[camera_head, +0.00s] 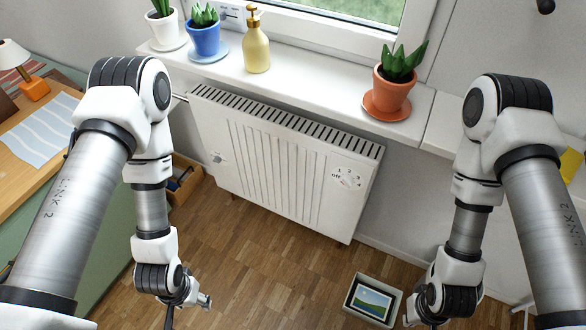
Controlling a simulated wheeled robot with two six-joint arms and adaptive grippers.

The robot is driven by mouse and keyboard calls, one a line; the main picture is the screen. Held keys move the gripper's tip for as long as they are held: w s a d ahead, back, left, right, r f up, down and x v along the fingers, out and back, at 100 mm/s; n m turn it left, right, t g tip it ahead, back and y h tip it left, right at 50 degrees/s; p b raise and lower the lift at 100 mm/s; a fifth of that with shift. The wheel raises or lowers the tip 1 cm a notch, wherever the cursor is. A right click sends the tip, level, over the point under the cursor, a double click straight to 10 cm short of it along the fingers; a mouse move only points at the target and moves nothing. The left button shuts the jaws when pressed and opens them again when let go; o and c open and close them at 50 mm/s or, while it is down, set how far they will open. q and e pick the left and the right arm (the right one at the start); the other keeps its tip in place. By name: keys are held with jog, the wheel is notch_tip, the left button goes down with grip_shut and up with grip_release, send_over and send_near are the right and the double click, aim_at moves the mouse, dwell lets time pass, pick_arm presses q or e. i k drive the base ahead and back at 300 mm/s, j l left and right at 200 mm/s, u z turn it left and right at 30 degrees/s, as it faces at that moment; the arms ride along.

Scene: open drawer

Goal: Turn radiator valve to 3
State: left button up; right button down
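A white radiator (262,165) hangs under the windowsill in the middle of the view. A round dial plate with numbers (347,177) sits on its front at the upper right. A small reddish mark shows on the dial, but its exact setting is too small to read. A small grey knob (217,158) shows at the radiator's left end. My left gripper (203,302) is low at the left, over the floor and apart from the radiator. My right gripper (411,316) is low at the right, beside a box. Finger states are too small and partly hidden to tell.
The windowsill (300,86) holds a soap dispenser (256,45), a blue pot (204,36), a white pot (165,29) and a terracotta pot (390,88). A box with a picture (348,307) stands on the floor. A wooden desk (62,165) is at left. Floor before the radiator is clear.

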aim_at(347, 181)
jog(key=k+l+z, duration=0.15)
jog(key=z, duration=0.2)
jog(key=k+l+z, duration=0.1)
jog(key=z, duration=0.25)
jog(key=l, duration=0.1)
